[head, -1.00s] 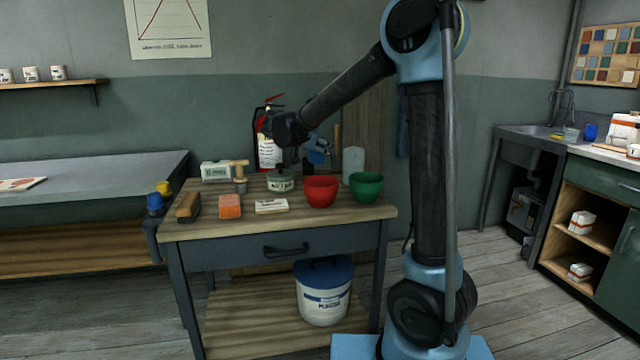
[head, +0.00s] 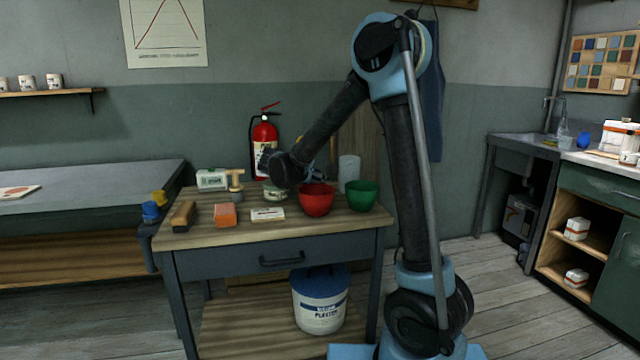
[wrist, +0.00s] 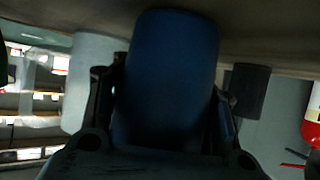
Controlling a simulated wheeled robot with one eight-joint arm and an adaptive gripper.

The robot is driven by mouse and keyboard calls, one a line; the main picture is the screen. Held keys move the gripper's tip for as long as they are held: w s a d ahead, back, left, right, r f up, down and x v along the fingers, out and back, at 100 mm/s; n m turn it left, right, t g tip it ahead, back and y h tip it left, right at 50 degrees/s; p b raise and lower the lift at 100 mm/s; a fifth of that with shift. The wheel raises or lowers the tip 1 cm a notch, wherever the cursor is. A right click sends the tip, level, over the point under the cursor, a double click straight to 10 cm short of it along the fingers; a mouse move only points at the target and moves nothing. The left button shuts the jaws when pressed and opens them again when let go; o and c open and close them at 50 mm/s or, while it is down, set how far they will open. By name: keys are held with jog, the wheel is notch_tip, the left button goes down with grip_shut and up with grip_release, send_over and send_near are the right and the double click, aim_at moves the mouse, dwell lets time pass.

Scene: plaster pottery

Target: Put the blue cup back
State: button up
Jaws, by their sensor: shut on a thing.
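The blue cup (wrist: 168,80) fills the middle of the wrist view, between the two fingers of my gripper (wrist: 163,105), which is shut on it. The wrist picture is upside down, and the cup's end is close to the tan tabletop along the upper edge. I cannot tell whether it touches. In the head view my gripper (head: 308,172) is low over the back of the workbench (head: 200,236), behind the red bowl, mostly hidden by my arm. The cup cannot be clearly made out there.
A red bowl (head: 316,200) and a green bowl (head: 361,195) stand in front of the gripper. A white cylinder (head: 349,168) is behind them. A white-lidded tub (head: 274,191), sponge (head: 225,215) and brush (head: 184,215) lie left. A fire extinguisher (head: 263,140) hangs behind.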

jog(key=o, duration=1.3)
jog(key=shift+o, duration=0.2)
jog(key=v, duration=1.2)
jog(key=shift+d+r, duration=0.1)
